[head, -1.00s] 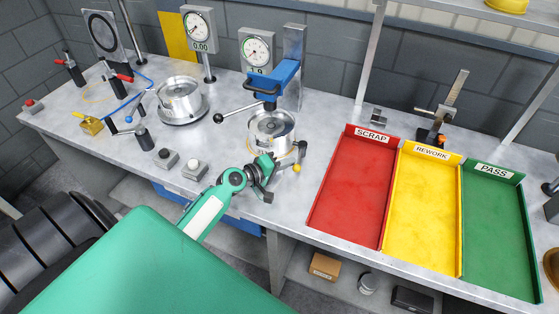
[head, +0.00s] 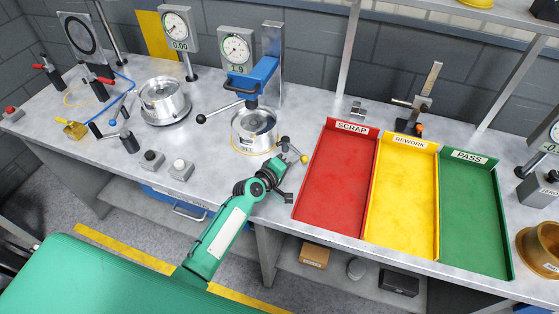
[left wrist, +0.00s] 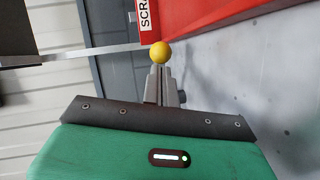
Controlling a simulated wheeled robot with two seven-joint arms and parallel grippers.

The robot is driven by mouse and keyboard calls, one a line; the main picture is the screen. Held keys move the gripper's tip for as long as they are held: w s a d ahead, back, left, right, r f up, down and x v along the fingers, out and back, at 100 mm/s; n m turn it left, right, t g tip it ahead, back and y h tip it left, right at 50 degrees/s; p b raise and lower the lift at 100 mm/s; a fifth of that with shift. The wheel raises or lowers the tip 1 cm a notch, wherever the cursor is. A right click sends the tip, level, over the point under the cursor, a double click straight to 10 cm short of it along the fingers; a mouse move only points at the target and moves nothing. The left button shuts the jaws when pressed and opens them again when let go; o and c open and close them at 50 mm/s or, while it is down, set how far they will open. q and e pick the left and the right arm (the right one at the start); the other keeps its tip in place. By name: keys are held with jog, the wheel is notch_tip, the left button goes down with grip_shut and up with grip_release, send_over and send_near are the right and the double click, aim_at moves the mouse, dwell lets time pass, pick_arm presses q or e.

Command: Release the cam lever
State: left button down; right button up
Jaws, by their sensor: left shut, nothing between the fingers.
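The round silver clutch fixture (head: 254,131) sits under the blue press head (head: 252,82) on the grey bench. A yellow ball knob (head: 304,159), apparently the cam lever's end, is right of the fixture. It also shows large in the left wrist view (left wrist: 161,53). Most of its lever is hidden or too small to make out. My left gripper (head: 293,154) is shut and empty beside the knob. In the left wrist view its closed fingertips (left wrist: 160,72) are right at the knob; I cannot tell whether they touch. My right gripper is out of view.
The red SCRAP tray (head: 334,190) lies close right of my gripper, then the yellow REWORK (head: 402,204) and green PASS (head: 468,218) trays. The press's black ball handle (head: 201,118) sticks out left. Two push buttons (head: 180,169) stand near the front edge.

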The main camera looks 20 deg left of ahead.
pick_arm(q)
jog(key=shift+w+d, duration=0.2)
jog(key=shift+d, duration=0.3)
jog(key=shift+w+d, duration=0.2)
jog(key=shift+d, duration=0.3)
jog(key=shift+r, duration=0.2)
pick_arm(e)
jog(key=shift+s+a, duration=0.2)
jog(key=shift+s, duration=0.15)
pick_arm(q)
jog(key=shift+w+d+r, duration=0.1)
jog(key=shift+w+r, duration=0.05)
